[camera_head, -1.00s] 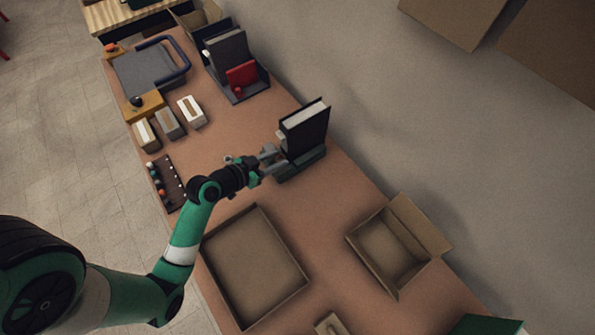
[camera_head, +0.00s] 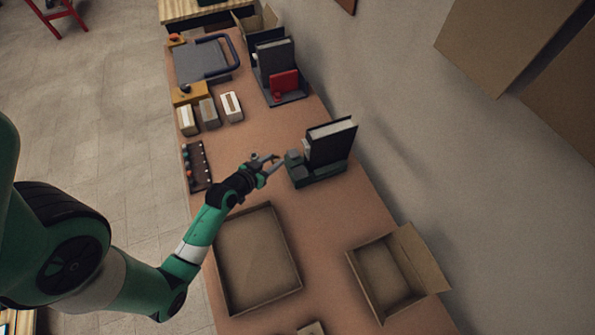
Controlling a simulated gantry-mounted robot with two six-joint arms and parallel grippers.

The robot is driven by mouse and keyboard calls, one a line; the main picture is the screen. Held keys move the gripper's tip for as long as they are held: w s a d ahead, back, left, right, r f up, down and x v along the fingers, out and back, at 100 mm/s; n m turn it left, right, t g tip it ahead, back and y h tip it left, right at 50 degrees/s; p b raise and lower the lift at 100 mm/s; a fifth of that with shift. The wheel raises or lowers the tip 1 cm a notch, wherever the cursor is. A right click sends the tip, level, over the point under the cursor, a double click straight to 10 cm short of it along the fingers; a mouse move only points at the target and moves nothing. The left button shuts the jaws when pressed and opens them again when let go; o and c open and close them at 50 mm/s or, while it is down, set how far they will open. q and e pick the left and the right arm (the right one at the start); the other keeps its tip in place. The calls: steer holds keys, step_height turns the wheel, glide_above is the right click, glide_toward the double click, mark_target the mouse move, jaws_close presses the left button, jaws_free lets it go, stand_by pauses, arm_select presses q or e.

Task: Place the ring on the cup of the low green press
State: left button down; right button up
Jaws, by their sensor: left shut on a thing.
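The low green press (camera_head: 322,173) stands near the table's right edge with a dark, book-like block (camera_head: 331,142) upright in it. A small grey-green cup-like part (camera_head: 293,157) sits at the press's left end. My left gripper (camera_head: 272,163) is just left of that part, apart from it, with its fingers pointing towards it. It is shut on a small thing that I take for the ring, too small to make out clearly. My right gripper is not in view.
An open tray (camera_head: 288,232) and a carton (camera_head: 358,268) lie nearer. A rack of small coloured pieces (camera_head: 197,166) is at the left edge. Farther off are small boxes (camera_head: 231,106), a grey flat device (camera_head: 203,62) and a dark stand with a red block (camera_head: 283,84).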

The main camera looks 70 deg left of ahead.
arm_select(q)
steer(key=b, duration=0.3)
glide_above(297, 176)
step_height(297, 176, down, 7)
steer(key=shift+s+a+f, duration=0.1)
steer(key=shift+f+b, duration=0.8)
steer(key=shift+f, duration=0.75)
steer(key=shift+f, duration=0.25)
steer(key=c, duration=0.8)
jaws_free()
steer(key=shift+r, duration=0.1)
steer(key=shift+o, duration=0.2)
steer(key=shift+r, duration=0.3)
steer(key=p+v, duration=0.2)
steer(key=v, duration=0.9)
steer(key=shift+s+d+p, duration=0.25)
steer(key=shift+d+p, duration=0.05)
